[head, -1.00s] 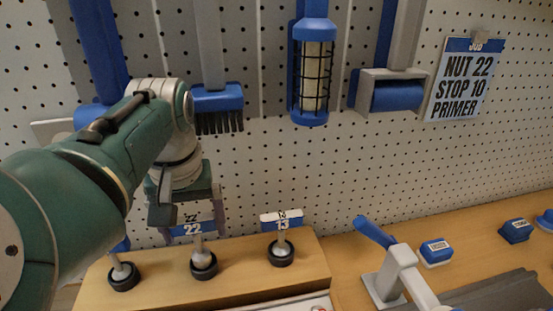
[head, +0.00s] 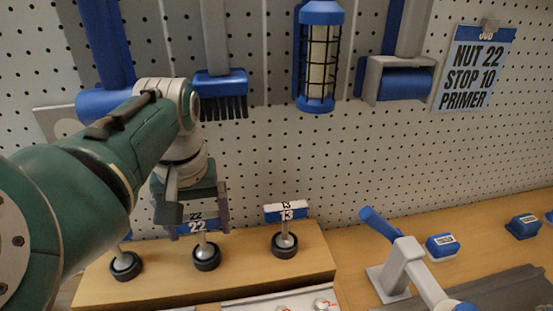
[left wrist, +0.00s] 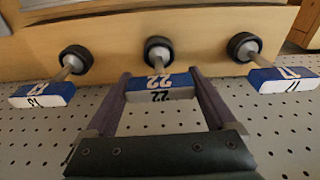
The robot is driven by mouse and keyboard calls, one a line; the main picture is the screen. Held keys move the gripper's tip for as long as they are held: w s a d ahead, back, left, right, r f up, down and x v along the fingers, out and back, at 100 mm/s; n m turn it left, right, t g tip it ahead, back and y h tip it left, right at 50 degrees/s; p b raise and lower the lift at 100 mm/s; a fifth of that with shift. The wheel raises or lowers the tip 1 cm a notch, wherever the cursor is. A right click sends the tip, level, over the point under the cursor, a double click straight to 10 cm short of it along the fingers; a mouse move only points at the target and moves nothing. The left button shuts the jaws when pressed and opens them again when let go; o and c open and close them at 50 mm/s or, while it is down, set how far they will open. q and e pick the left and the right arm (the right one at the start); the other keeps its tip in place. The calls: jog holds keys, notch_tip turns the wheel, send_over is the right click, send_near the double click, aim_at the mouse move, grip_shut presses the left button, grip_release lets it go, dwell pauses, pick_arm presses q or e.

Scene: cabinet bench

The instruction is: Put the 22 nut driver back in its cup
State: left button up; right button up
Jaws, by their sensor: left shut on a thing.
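The 22 nut driver (head: 198,227) has a blue and white handle marked 22 and stands about upright. Its shaft runs down into the black-rimmed middle cup (head: 206,257) on the wooden block. Its handle sits about as high above its cup as the neighbouring 13 driver's does. My left gripper (head: 199,222) is above the block, with a finger on each side of the handle, shut on it. The left wrist view also shows the driver (left wrist: 160,88) between my fingers (left wrist: 161,82) and its shaft at the cup (left wrist: 158,48). The shaft's lower end is hidden inside the rim.
The 13 driver (head: 286,214) stands in the cup to the right, the 17 driver (left wrist: 283,80) in the other outer cup. A pegboard with a hanging brush (head: 222,95) and a caged lamp (head: 320,60) rises behind. A blue-handled grey lever (head: 400,262) stands right of the block.

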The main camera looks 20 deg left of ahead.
pick_arm(q)
jog(key=o, duration=1.6)
jog(key=shift+c, duration=0.2)
jog(key=shift+r, duration=0.55)
notch_tip(320, 180, up, 9)
jog(key=s+p, duration=0.1)
jog(key=p, duration=0.1)
jog(key=shift+d, duration=0.4)
jog(key=shift+s, duration=0.1)
